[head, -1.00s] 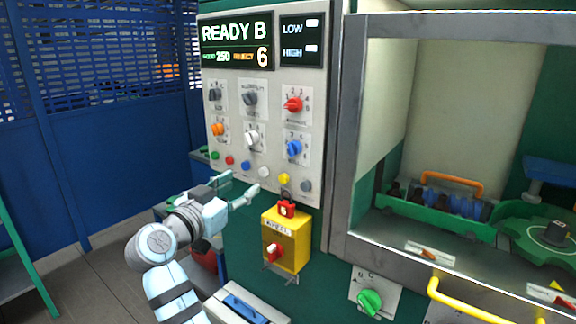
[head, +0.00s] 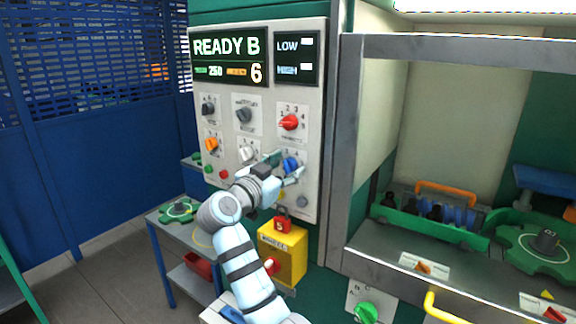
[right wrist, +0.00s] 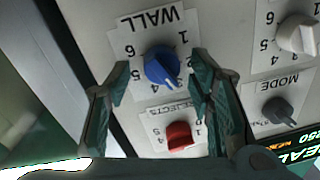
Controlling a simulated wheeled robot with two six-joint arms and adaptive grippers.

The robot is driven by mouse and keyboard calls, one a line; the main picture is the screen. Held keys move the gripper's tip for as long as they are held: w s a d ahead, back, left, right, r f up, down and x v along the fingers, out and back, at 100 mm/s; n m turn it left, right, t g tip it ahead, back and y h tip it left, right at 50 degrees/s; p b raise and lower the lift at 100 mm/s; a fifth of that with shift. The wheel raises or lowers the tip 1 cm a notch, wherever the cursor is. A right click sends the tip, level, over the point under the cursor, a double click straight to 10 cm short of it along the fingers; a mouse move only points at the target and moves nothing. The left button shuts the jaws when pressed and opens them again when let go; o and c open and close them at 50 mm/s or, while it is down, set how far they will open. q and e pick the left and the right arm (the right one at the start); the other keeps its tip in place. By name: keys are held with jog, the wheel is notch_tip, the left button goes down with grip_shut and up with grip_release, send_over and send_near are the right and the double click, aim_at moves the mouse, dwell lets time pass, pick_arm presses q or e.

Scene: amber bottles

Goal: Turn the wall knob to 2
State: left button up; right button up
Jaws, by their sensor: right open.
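The wall knob is the blue knob (head: 291,164) at the lower right of the control panel. In the right wrist view the blue knob (right wrist: 161,64) sits under the upside-down word WALL. Numbers ring it, and its pointer is towards the lower right; the number there is hard to read beside a finger. My right gripper (head: 287,166) is at the panel in front of this knob. In the right wrist view its open fingers (right wrist: 160,70) stand on either side of the knob, with visible gaps. My left gripper is not in view.
A red knob (head: 290,122) is above the blue one, and a white knob (head: 248,154) is to its left. A yellow box (head: 284,254) with a red padlock (head: 282,225) hangs below the panel. A grey frame post (head: 345,150) stands to the right.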

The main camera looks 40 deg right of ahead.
jog(key=shift+a, duration=0.2)
jog(key=c, duration=0.4)
grip_shut()
jog(key=shift+n, duration=0.4)
jog(key=n+p, duration=0.2)
jog(key=n, duration=0.2)
jog(key=shift+w+r, duration=0.1)
jog(key=shift+r, duration=0.1)
jog(key=shift+w+n+p, duration=0.1)
jog(key=shift+n+p, duration=1.35)
jog(key=shift+n, duration=0.95)
jog(key=shift+f, duration=0.1)
jog(key=shift+o, duration=2)
grip_release()
jog(key=shift+f, duration=0.1)
